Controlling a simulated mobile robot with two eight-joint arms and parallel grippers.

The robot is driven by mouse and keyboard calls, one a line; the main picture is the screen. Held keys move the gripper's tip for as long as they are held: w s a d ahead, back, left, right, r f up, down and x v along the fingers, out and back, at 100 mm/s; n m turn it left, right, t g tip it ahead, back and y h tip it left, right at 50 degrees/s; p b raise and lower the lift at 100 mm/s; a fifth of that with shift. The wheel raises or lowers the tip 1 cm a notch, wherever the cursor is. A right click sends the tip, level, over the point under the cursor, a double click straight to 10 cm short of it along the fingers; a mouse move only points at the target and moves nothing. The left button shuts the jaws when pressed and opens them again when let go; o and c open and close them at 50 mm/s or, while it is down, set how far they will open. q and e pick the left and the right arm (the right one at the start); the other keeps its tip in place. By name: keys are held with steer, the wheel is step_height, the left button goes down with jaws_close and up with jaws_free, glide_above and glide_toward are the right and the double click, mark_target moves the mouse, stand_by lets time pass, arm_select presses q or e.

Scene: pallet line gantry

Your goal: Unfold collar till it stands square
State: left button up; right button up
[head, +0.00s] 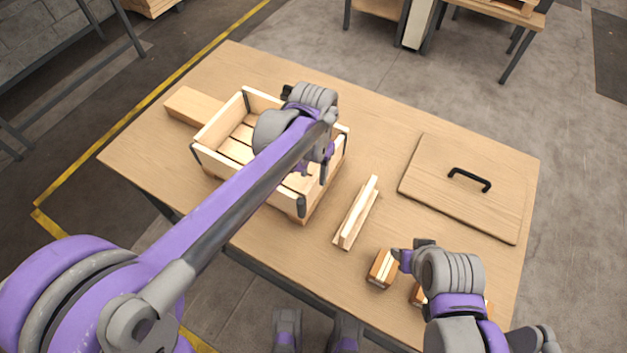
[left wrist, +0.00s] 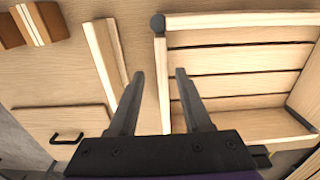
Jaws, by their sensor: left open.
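The collar (head: 218,124) is a pale wooden frame with dark corner hinges on the table. In the head view it is opened into a four-sided shape around a slatted pallet deck (head: 240,133); my arm hides part of it, so I cannot tell if it is exactly square. My left gripper (head: 314,176) is over its right side. In the left wrist view the open jaws (left wrist: 159,75) have a collar board (left wrist: 163,60) between them, near a corner hinge (left wrist: 158,23); contact is unclear. My right gripper (head: 408,258) is near the front right; its jaws are not clear.
A narrow wooden piece (head: 357,212) lies right of the collar. A lid (head: 430,180) with a black handle lies at the table's right. Small banded blocks (head: 381,268) sit by the front edge near my right gripper. A plain block (head: 193,106) is at the back left.

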arm_select(q)
steer(key=shift+r, duration=1.9)
steer(key=shift+s+a+r, duration=0.1)
steer(key=shift+a, duration=0.05)
steer(key=s+a+r+n+t+p, duration=0.1)
steer(key=s+a+n+t+p, duration=0.3)
steer(key=s+a, duration=0.9)
steer(key=shift+s+a+r+n+t+p, duration=0.25)
steer(key=shift+s+t+p, duration=0.45)
steer(key=shift+s+p, duration=0.45)
